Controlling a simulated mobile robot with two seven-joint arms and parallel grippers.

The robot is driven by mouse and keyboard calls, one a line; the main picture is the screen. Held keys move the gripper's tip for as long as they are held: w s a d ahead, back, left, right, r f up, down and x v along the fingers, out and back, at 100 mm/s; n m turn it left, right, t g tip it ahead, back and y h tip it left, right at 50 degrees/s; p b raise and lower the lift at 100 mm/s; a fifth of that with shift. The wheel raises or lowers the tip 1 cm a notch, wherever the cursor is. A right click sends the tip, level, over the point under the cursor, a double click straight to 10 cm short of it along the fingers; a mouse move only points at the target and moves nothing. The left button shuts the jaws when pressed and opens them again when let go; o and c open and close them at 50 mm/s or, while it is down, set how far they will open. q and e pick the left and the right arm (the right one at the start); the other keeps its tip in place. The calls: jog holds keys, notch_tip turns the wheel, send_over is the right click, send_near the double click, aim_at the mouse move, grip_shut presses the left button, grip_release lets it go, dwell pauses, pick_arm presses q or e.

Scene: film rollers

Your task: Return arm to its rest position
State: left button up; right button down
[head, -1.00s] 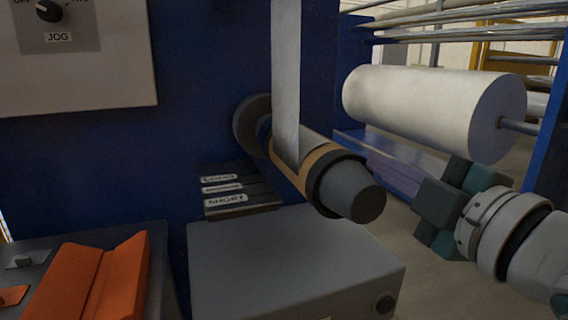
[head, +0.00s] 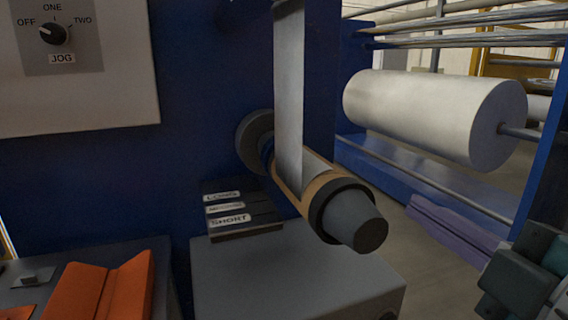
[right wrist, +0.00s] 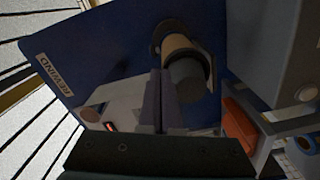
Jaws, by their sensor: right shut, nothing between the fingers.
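My right gripper (head: 518,272) is at the lower right edge of the head view, partly cut off by the frame. It is shut and empty, clear of the spindle and the machine. In the right wrist view its two fingers (right wrist: 158,100) are together, pointing toward the blue machine panel. My left gripper is not in view. The spindle (head: 354,222) with a dark end cap and a tan core sticks out of the blue panel, and a pale film strip (head: 289,95) runs down onto it.
A large white roll (head: 435,115) is at the right, behind the gripper. A grey box (head: 290,275) stands below the spindle. An orange cradle (head: 100,290) is at lower left. A jog switch (head: 54,34) is at upper left. A "REWIND" label (right wrist: 54,74) shows in the wrist view.

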jog(key=shift+s+d+r, duration=0.1)
jog(key=shift+s+d, duration=0.15)
jog(key=shift+s, duration=0.35)
